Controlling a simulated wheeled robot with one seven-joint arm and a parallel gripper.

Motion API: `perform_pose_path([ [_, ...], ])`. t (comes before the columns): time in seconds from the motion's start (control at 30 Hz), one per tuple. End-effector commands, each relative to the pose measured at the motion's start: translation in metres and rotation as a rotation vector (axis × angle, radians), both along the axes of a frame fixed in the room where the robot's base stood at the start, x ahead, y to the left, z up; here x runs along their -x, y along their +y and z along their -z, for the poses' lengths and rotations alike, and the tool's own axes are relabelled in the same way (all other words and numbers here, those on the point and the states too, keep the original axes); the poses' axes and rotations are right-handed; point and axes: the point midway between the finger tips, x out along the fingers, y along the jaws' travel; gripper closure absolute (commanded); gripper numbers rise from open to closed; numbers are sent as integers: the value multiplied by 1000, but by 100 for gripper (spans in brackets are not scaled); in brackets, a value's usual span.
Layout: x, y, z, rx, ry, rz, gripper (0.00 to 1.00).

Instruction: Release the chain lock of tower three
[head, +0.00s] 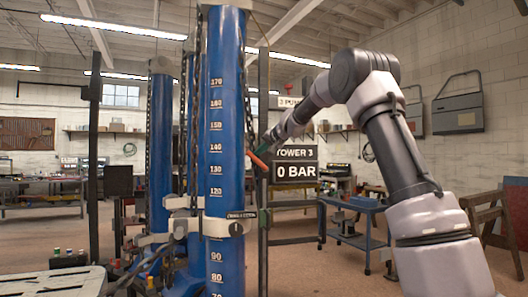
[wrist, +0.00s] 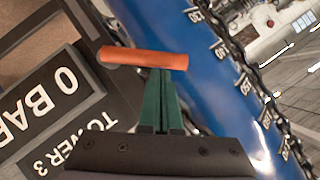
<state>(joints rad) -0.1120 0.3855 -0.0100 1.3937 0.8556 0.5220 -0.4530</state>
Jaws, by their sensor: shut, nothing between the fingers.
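The blue column (head: 225,130) with a white number scale stands in front, and a dark chain (head: 194,110) hangs along its left side. The column (wrist: 192,65) and chain (wrist: 255,82) also fill the wrist view's right side. A red-orange bar (head: 257,161) shows at the column's right; in the wrist view the bar (wrist: 130,58) lies across my fingertips. My gripper (head: 262,152) is beside the column, its green fingers (wrist: 160,75) shut together with nothing between them. Whether they touch the bar is unclear. A sign (head: 296,162) reads TOWER 3, 0 BAR.
A pale collar block (head: 225,228) with a small dark label juts from the column below my gripper. Another blue column (head: 161,150) stands behind to the left. A dark upright post (head: 263,220) is close to my gripper. A blue workbench (head: 352,208) stands behind; open floor lies between.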

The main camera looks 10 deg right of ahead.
Motion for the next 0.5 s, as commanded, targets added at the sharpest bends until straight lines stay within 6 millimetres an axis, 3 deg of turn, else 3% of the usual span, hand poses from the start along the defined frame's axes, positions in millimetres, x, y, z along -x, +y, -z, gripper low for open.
perform_pose_path([
  [0.5, 1, 10, 6, 19, -1, 0, 100],
])
